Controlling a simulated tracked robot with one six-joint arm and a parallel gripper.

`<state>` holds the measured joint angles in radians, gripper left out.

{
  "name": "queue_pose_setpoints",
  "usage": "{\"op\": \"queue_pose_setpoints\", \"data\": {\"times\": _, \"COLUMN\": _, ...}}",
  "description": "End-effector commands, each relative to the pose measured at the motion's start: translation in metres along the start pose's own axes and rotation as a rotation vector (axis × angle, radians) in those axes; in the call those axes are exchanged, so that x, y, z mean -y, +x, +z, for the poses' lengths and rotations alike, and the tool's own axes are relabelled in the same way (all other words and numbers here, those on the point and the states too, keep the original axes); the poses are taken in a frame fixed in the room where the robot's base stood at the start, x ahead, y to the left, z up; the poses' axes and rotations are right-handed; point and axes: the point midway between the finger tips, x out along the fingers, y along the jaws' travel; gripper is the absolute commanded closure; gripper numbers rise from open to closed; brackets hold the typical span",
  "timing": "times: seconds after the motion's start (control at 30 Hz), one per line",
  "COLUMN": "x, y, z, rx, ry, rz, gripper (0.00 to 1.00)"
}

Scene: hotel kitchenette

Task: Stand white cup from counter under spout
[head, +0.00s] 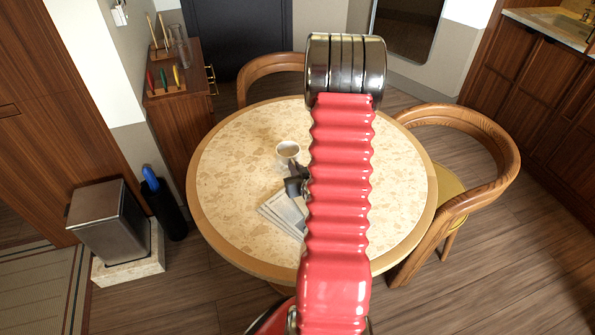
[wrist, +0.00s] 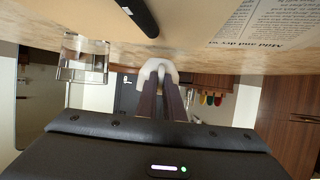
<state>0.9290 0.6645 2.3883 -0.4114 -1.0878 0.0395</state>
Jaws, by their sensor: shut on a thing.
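The cup looks about upright in the head view. I cannot tell whether its base touches the table. My red sleeved arm hides the middle of the table in the head view.
A newspaper (head: 281,213) lies on the round table (head: 225,180). The wrist view shows a clear glass (wrist: 82,60) and a dark rod-like object (wrist: 139,18) on the table. Wooden chairs (head: 480,122) stand close around. A side cabinet (head: 182,115) stands beyond, at left.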

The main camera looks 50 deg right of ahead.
Motion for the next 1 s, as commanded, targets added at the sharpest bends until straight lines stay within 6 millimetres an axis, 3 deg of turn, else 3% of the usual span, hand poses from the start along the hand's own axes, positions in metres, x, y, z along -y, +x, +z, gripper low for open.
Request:
{"op": "queue_pose_setpoints", "data": {"times": 0.2, "x": 0.000, "y": 0.007, "z": 0.017, "rx": 0.000, "ry": 0.000, "rz": 0.000, "gripper": 1.00}}
{"op": "queue_pose_setpoints", "data": {"times": 0.6, "x": 0.000, "y": 0.008, "z": 0.019, "rx": -0.001, "ry": 0.000, "rz": 0.001, "gripper": 1.00}}
{"op": "queue_pose_setpoints", "data": {"times": 0.63, "x": 0.000, "y": 0.008, "z": 0.019, "rx": -0.001, "ry": 0.000, "rz": 0.001, "gripper": 0.90}}
{"op": "queue_pose_setpoints", "data": {"times": 0.8, "x": 0.000, "y": 0.008, "z": 0.019, "rx": 0.000, "ry": 0.000, "rz": 0.000, "gripper": 0.78}}
{"op": "queue_pose_setpoints", "data": {"times": 1.0, "x": 0.000, "y": 0.008, "z": 0.019, "rx": 0.000, "ry": 0.000, "rz": 0.000, "gripper": 0.74}}
